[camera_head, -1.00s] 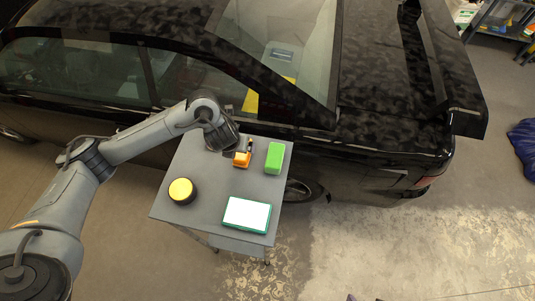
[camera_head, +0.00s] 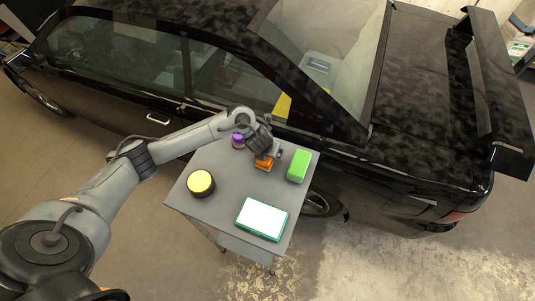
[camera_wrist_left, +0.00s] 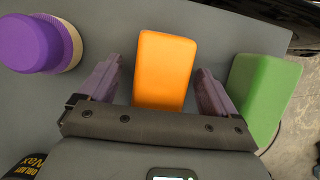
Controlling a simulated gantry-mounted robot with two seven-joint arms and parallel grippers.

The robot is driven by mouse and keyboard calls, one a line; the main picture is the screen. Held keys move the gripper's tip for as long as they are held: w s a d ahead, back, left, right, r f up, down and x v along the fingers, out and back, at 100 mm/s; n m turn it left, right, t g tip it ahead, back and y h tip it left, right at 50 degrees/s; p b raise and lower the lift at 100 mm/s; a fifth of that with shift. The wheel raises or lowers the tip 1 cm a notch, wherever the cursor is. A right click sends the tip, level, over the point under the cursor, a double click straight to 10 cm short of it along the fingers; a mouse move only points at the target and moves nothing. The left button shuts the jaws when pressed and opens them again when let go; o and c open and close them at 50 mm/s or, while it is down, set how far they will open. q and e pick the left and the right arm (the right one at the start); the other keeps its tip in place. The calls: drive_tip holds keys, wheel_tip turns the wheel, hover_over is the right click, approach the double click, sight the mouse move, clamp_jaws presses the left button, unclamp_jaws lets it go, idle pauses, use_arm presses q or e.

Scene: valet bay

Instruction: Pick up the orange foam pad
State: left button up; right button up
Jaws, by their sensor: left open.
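The orange foam pad (camera_head: 264,163) lies on the grey cart top near its back edge, partly hidden by my left gripper (camera_head: 269,158). In the left wrist view the orange foam pad (camera_wrist_left: 165,70) is between the two fingers of the left gripper (camera_wrist_left: 158,88). The fingers are open, one on each side of the pad, with a visible gap on both sides. I cannot tell how far the fingertips are above the cart top. My right gripper is not in view.
On the grey cart (camera_head: 215,163) are a green block (camera_head: 298,166) close right of the pad, a purple round item (camera_head: 238,141), a yellow-topped black disc (camera_head: 201,184) and a white-topped green box (camera_head: 262,218). A black car (camera_head: 340,110) stands directly behind. The cart's middle is clear.

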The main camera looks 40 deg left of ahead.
use_arm(q)
drive_tip(key=shift+w+f, duration=0.1)
drive_tip(key=shift+f, duration=0.1)
drive_tip(key=shift+f, duration=0.2)
idle(0.3)
drive_tip(key=c, duration=1.2)
